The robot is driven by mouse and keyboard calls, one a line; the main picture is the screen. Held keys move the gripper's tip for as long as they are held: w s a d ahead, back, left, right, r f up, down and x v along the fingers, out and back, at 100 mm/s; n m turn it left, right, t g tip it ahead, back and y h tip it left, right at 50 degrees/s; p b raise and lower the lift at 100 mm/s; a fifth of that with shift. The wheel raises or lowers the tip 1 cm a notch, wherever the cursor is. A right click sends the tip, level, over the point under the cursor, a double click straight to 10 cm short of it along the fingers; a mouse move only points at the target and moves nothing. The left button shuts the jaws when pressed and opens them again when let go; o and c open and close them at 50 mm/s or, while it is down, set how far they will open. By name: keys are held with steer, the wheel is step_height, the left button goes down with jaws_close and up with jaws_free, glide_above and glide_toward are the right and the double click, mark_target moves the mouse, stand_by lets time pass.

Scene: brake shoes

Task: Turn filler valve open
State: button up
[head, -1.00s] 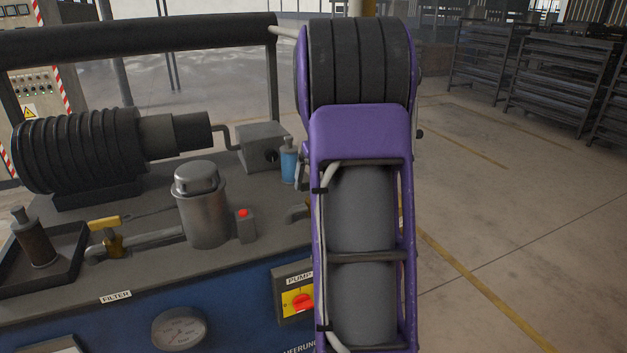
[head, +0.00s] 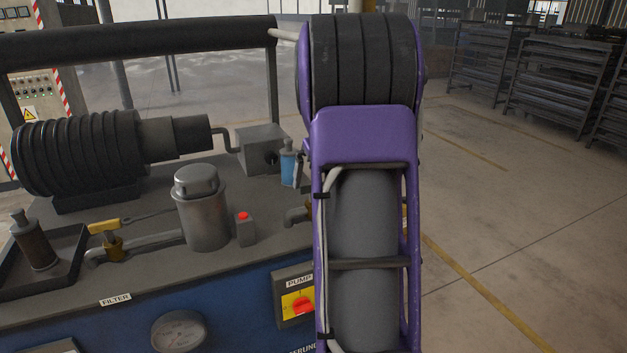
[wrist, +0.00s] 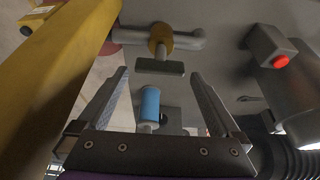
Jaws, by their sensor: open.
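A valve with a brass body (wrist: 160,40) and a flat grey-green handle (wrist: 162,67) sits on a grey pipe in the wrist view. It looks like the filler valve, though no label shows. My gripper (wrist: 160,73) is open, with one finger on each side of the handle and nothing clearly held. I cannot tell how far the fingertips are from the handle in depth. In the head view my arm hides the gripper and this valve. Only a short bent pipe end (head: 297,214) shows left of the arm.
A blue cylinder (wrist: 150,104) shows between the fingers; in the head view it stands left of my arm (head: 288,167). A red-button box (wrist: 268,45) and silver canister (wrist: 292,92) are at right. A yellow beam (wrist: 55,85) runs close at left. A yellow-handled valve (head: 104,226) is near the filter label.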

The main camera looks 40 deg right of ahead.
steer(key=p+v, duration=0.2)
steer(key=v, duration=1.3)
steer(key=shift+s+r, duration=0.25)
